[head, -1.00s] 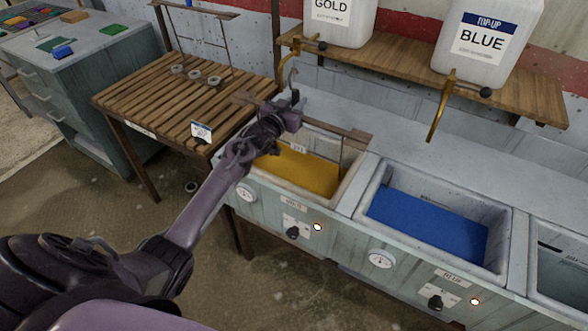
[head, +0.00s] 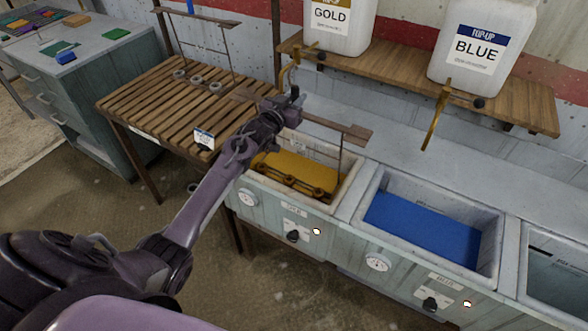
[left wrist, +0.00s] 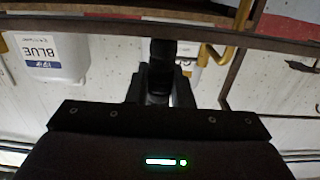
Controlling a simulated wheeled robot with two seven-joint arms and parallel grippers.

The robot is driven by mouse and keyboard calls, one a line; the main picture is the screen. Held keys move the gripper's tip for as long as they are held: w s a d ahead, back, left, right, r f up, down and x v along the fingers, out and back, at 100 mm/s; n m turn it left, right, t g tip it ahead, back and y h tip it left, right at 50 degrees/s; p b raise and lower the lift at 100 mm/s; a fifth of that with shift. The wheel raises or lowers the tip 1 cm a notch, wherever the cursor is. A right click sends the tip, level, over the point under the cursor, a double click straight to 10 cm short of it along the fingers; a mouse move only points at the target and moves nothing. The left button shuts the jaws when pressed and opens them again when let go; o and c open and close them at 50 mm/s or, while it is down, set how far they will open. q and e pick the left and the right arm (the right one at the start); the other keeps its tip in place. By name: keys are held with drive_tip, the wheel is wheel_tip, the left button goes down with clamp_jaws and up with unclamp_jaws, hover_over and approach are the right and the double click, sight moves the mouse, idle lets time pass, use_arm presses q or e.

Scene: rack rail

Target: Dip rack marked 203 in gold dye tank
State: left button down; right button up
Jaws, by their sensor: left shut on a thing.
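My left gripper (head: 284,106) is shut on the top bar of a hanging rack (head: 346,130), above the gold dye tank (head: 347,190). The rack's thin side rod runs down into the tank. Its dark lower bar with several rings (head: 296,184) shows at or just above the gold dye (head: 300,168); the exact gap cannot be told. My wrist and gripper hide part of the top bar. I cannot read a number on this rack. In the left wrist view the bar (left wrist: 110,24) crosses behind my gripper fingers (left wrist: 160,75). My right gripper is not in view.
A second rack (head: 196,20) with several grey rings stands on the slatted table (head: 130,100), with a small card (head: 204,139) at its edge. The blue tank (head: 425,222) is to the right. Gold (head: 338,25) and blue (head: 482,50) jugs and brass taps (head: 437,118) are above.

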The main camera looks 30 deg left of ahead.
use_arm(q)
drive_tip(key=r+p, duration=0.3)
drive_tip(key=r, duration=0.1)
drive_tip(key=r+p, duration=0.4)
drive_tip(key=r, duration=0.1)
drive_tip(key=r+p, duration=0.3)
drive_tip(key=r, duration=0.1)
drive_tip(key=shift+s+r+p, duration=0.3)
drive_tip(key=shift+r+p, duration=0.05)
drive_tip(key=shift+r, duration=0.05)
